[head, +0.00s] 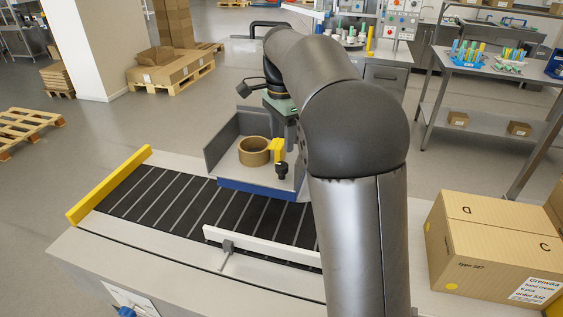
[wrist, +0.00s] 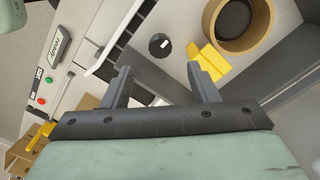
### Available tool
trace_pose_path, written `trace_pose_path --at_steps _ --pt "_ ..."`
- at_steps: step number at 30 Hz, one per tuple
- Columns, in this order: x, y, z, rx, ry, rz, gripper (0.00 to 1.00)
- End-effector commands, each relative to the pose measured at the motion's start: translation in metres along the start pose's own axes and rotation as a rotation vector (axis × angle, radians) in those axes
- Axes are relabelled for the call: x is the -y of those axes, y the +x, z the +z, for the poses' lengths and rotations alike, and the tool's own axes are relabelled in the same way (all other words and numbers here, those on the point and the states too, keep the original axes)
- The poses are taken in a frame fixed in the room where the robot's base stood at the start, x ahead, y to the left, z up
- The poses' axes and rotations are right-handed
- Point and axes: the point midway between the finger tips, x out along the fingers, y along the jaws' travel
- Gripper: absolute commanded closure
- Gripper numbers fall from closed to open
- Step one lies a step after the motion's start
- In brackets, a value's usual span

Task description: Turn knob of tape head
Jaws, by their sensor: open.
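The tape head (head: 228,160) is a grey housing at the far side of the conveyor. It holds a brown tape roll (head: 254,151) and a yellow part (head: 276,147). Its small black knob (head: 282,171) sits just right of the roll, below the yellow part. In the wrist view the knob (wrist: 159,45) is round and dark with a pale mark, beyond and between my two fingers. My gripper (wrist: 159,66) is open and empty, apart from the knob. The yellow part (wrist: 208,61) lies close to the right fingertip. In the head view my arm partly hides the gripper.
A black conveyor (head: 165,195) with a yellow end bar (head: 108,186) and a white side rail (head: 262,246) runs in front. A cardboard box (head: 470,245) stands at right. In the wrist view, a panel with a "ready" display (wrist: 56,39) shows at left.

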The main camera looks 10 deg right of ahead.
Motion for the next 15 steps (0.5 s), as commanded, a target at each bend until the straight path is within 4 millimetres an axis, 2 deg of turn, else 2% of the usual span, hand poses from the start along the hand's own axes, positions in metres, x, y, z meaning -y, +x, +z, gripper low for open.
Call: trace_pose_path --at_steps 6,10,15 --pt "0.0 0.046 0.001 0.001 -0.001 0.004 0.46" --pt "0.0 0.066 0.001 0.001 -0.002 0.003 0.46" --pt "0.0 0.08 0.0 0.0 -0.002 0.0 0.46"
